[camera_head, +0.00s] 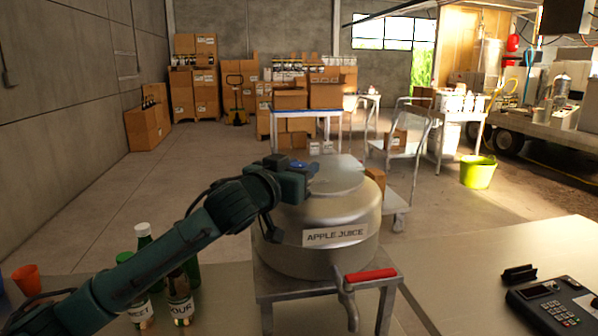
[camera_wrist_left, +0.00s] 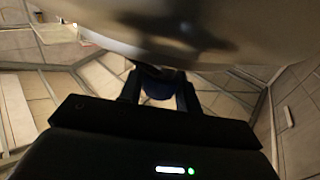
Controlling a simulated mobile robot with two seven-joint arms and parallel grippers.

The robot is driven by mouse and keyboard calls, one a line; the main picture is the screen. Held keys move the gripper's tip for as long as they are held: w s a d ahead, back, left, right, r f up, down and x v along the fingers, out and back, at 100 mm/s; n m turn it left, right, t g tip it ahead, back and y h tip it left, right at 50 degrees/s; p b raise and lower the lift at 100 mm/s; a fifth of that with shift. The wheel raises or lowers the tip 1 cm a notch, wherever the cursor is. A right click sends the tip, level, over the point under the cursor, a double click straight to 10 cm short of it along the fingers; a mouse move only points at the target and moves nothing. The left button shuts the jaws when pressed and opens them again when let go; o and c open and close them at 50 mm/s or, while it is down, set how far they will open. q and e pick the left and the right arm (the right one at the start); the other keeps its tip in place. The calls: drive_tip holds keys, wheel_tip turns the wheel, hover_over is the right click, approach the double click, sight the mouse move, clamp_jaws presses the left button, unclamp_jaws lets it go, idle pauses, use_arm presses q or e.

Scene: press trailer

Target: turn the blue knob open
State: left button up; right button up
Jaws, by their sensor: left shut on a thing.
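The steel tank (camera_head: 318,235) labelled APPLE JUICE stands on a metal stand in the middle of the head view. My left arm reaches from the lower left to its upper left side. My left gripper (camera_head: 292,166) is at the tank's top edge, shut on the blue knob (camera_head: 304,168), of which only a small blue patch shows. In the left wrist view, the two dark fingers (camera_wrist_left: 159,90) stand either side of a dark blue piece (camera_wrist_left: 168,76) under the tank's blurred curved metal (camera_wrist_left: 200,28). The knob's turn angle cannot be told. My right gripper is not in view.
A tap with a red handle (camera_head: 371,274) sticks out at the tank's front. Bottles (camera_head: 180,298) and an orange cup (camera_head: 27,280) stand at lower left. A card terminal (camera_head: 552,305) lies on the right counter. Carts and boxes stand behind.

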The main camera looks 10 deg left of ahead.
use_arm(q)
drive_tip(key=n+y, duration=0.1)
drive_tip(key=y, duration=0.1)
drive_tip(key=n+y+b, duration=0.1)
drive_tip(key=shift+d+f+t+y, duration=0.15)
drive_tip(key=shift+f+t+y, duration=0.05)
drive_tip(key=shift+t+y, duration=0.2)
drive_tip(key=n+y+b, duration=0.2)
drive_tip(key=n+y, duration=0.1)
drive_tip(key=y, duration=0.2)
drive_tip(key=shift+n, duration=0.4)
drive_tip(key=n+y, duration=0.1)
drive_tip(key=y, duration=0.1)
drive_tip(key=n+g+y+b, duration=0.1)
drive_tip(key=y, duration=0.1)
drive_tip(key=shift+r+n+g, duration=0.1)
drive_tip(key=shift+n+g, duration=0.2)
drive_tip(key=shift+n+g+y+b, duration=0.3)
drive_tip(key=shift+n+y+b, duration=0.2)
drive_tip(key=shift+y, duration=0.3)
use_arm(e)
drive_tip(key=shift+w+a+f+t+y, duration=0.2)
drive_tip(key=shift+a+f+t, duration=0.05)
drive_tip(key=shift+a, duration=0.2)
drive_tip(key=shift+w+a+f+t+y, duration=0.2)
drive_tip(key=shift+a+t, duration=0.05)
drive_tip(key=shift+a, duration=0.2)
use_arm(q)
drive_tip(key=shift+r, duration=0.1)
